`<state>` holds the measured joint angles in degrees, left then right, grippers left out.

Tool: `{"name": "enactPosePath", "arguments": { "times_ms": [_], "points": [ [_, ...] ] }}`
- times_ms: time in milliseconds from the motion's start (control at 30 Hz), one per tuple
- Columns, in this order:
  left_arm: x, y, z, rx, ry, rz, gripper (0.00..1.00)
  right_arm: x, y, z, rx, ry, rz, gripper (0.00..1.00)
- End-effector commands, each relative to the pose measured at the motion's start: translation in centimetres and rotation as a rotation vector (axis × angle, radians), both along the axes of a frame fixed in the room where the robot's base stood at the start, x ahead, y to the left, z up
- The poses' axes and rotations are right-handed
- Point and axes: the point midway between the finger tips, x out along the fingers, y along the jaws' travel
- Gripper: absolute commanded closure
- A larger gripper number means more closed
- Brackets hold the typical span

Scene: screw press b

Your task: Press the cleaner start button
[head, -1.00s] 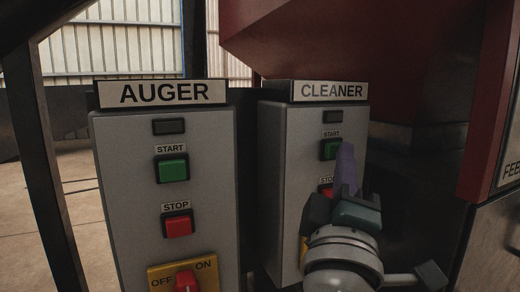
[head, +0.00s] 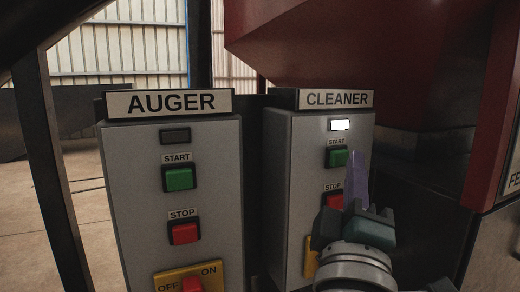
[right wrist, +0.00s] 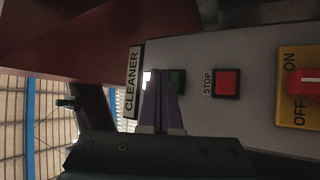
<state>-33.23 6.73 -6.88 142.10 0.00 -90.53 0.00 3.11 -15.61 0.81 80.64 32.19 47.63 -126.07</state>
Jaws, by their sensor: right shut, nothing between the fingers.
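The cleaner box (head: 300,200) is the grey box on the right under the CLEANER sign (head: 336,99). Its green start button (head: 337,158) sits above a red stop button (head: 334,203). The small lamp (head: 339,125) above the start button is lit white. My right gripper (head: 357,160) is shut and empty, its purple fingers pointing up just right of the start button. In the right wrist view the fingers (right wrist: 163,85) partly cover the green button (right wrist: 177,80). I cannot tell whether they touch it. My left gripper is not in view.
The auger box (head: 150,200) stands to the left with a dark lamp (head: 175,136), a green start button (head: 179,178), a red stop button (head: 185,233) and a yellow switch plate (head: 165,282). A dark red hopper (head: 400,50) is behind on the right.

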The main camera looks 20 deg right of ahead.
Motion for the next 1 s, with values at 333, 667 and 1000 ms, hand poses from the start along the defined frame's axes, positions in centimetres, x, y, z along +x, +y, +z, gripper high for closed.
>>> {"name": "enactPosePath", "arguments": {
  "times_ms": [333,667,1000],
  "points": [
    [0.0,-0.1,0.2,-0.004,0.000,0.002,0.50,-0.3,0.1,-0.1,0.004,0.002,0.002,1.00],
    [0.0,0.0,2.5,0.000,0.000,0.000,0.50,-3.0,0.0,0.2,0.006,0.007,0.003,1.00],
    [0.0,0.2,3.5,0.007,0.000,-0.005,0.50,-5.3,-0.1,-0.2,0.008,0.005,0.004,1.00]
  ]
}}
